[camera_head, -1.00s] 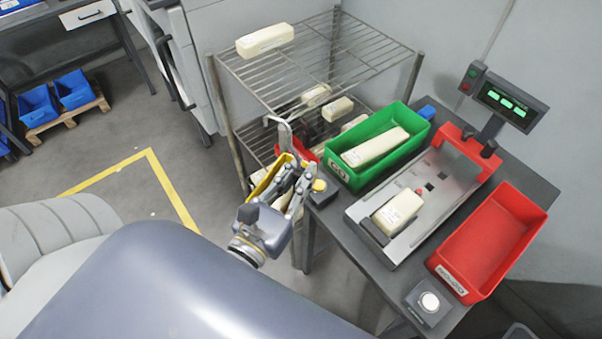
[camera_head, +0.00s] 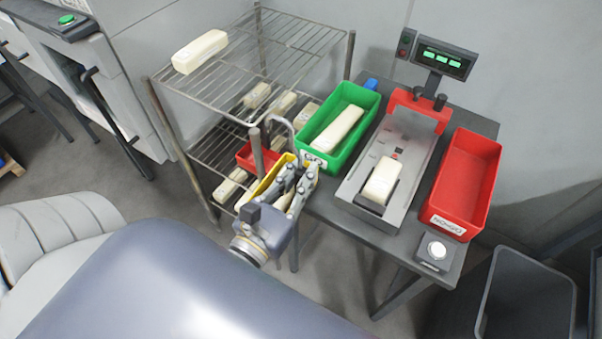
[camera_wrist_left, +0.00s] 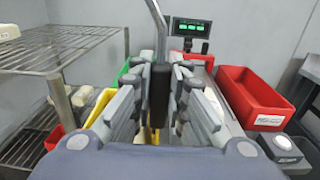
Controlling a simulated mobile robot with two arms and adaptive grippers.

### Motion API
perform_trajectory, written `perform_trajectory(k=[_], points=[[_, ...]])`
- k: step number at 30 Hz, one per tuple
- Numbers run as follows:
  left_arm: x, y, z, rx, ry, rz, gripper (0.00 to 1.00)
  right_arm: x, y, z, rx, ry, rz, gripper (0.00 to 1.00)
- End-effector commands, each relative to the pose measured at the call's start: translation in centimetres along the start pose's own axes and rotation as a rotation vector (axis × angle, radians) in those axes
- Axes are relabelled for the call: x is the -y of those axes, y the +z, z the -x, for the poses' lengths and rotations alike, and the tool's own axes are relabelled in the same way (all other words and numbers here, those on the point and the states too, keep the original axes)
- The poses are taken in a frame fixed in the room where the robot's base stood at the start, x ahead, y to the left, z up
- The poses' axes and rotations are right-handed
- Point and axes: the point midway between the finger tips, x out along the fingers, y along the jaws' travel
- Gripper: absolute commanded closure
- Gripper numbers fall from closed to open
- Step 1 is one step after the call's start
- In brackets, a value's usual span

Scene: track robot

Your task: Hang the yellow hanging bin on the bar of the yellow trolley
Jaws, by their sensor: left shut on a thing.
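The yellow hanging bin (camera_head: 268,178) shows as a narrow yellow strip behind my left gripper, which hides most of it. A grey bent metal hook (camera_head: 284,121) rises above it. My left gripper (camera_head: 300,172) is shut on the bin, between the wire rack and the dark table. In the left wrist view the fingers (camera_wrist_left: 158,95) close on a dark upright piece, with a grey rod (camera_wrist_left: 157,22) above and yellow parts (camera_wrist_left: 143,135) of the bin below. The yellow trolley and its bar are not in view. My right gripper is not in view.
The wire rack (camera_head: 215,85) holds several pale blocks and a red box (camera_head: 258,157). The table (camera_head: 322,205) carries a green bin (camera_head: 322,160), a scale (camera_head: 388,165) with a block, and a red bin (camera_head: 468,178). A grey bin (camera_head: 525,295) stands at right.

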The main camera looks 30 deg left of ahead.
Motion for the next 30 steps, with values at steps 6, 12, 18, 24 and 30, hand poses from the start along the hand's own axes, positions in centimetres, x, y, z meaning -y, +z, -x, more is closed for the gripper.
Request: perform_trajectory(k=[6,12,18,24,30], points=[[0.0,-2.3,0.0,0.003,-0.001,0.0,1.0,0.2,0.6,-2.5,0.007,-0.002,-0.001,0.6],[0.0,-4.8,0.0,0.003,-0.001,0.0,1.0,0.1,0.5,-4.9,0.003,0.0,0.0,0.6],[0.4,-5.1,0.3,0.003,-0.083,-0.011,1.0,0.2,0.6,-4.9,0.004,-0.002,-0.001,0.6],[0.8,-5.7,0.8,0.002,-0.214,-0.011,1.0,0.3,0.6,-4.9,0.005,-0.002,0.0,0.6],[1.1,-6.2,1.3,0.002,-0.326,-0.009,1.0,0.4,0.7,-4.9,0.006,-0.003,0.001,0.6]])
